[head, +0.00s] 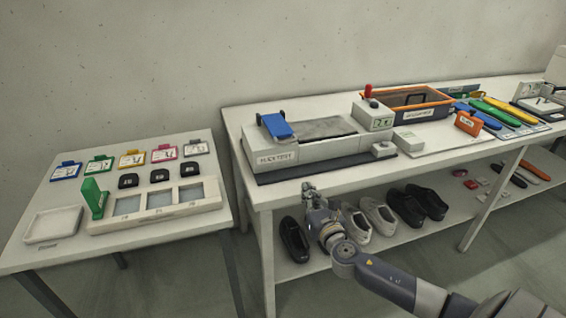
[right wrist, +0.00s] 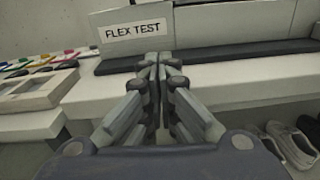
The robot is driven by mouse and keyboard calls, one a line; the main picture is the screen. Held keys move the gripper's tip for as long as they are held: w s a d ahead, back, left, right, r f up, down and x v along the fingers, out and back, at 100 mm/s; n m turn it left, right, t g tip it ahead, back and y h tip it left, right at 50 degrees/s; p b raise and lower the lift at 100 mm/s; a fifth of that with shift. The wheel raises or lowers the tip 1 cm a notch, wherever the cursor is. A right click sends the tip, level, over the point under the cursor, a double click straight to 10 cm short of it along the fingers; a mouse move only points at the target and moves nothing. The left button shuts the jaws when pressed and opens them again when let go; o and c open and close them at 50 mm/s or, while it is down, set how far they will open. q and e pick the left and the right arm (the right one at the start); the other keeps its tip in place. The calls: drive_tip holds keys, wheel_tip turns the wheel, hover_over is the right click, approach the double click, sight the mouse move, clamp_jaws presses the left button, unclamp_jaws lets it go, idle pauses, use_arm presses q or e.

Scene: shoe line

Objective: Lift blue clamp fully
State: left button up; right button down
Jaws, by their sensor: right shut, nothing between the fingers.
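The blue clamp (head: 276,126) sits at the left end of the flex test machine (head: 330,145) in the head view, its flat plate tilted above the grey bed. A dark post stands at its left side. My right gripper (head: 308,187) is at the front edge of the table, below and in front of the machine, apart from the clamp. In the right wrist view its fingers (right wrist: 157,72) are together with nothing between them, pointing at the machine's front near the "FLEX TEST" label (right wrist: 133,31). The clamp is not visible in that view. My left gripper is not in view.
A grey box with a red knob (head: 368,92) and an orange-rimmed tray (head: 405,98) stand right of the machine. Several shoes (head: 378,214) lie on the lower shelf. A side table (head: 150,238) with coloured tags stands at left, with a gap between the tables.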

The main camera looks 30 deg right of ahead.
drive_tip(key=shift+n+t, duration=0.3)
drive_tip(key=shift+n, duration=0.1)
drive_tip(key=x, duration=0.3)
drive_tip(key=r+x, duration=0.1)
drive_tip(key=x, duration=0.5)
drive_tip(key=shift+w+a+r, duration=0.2)
drive_tip(key=shift+w+r, duration=0.05)
drive_tip(key=shift+r, duration=0.1)
drive_tip(key=shift+w+d+r+p, duration=0.1)
drive_tip(key=shift+w+r+p, duration=0.6)
drive_tip(key=shift+r+p, duration=0.25)
drive_tip(key=shift+w+r+p, duration=0.1)
drive_tip(key=shift+r+p, duration=0.4)
drive_tip(key=shift+r, duration=0.55)
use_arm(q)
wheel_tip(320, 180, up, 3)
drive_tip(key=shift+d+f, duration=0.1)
use_arm(e)
drive_tip(key=shift+w, duration=0.1)
drive_tip(key=shift+d, duration=0.1)
